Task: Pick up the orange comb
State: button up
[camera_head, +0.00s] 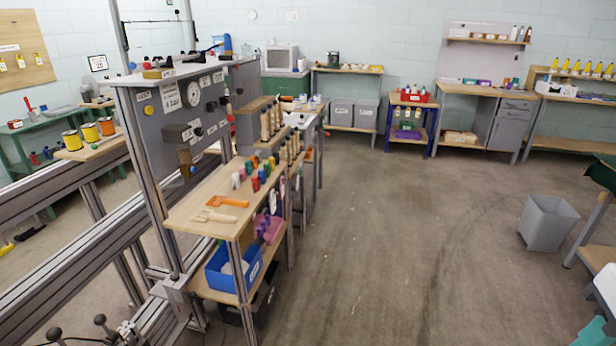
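The orange comb (228,202) lies flat near the front of a wooden bench top (190,203), left of centre in the head view. A pale wooden comb-like tool (213,216) lies just in front of it, close by. I see nothing holding or covering the orange comb. My gripper does not show in this view, so its distance from the comb cannot be seen.
Several coloured small pieces (256,183) stand behind the comb. A grey machine panel (195,120) rises at the back left of the bench. A blue bin (228,272) sits on the shelf below. Open floor (385,240) lies to the right, with a grey bin (547,225) beyond.

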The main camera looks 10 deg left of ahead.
aim_at(216, 201)
jog(key=z, duration=0.15)
jog(key=i, duration=1.6)
jog(key=u, duration=1)
jog(key=i, duration=1.25)
jog(key=u, duration=0.95)
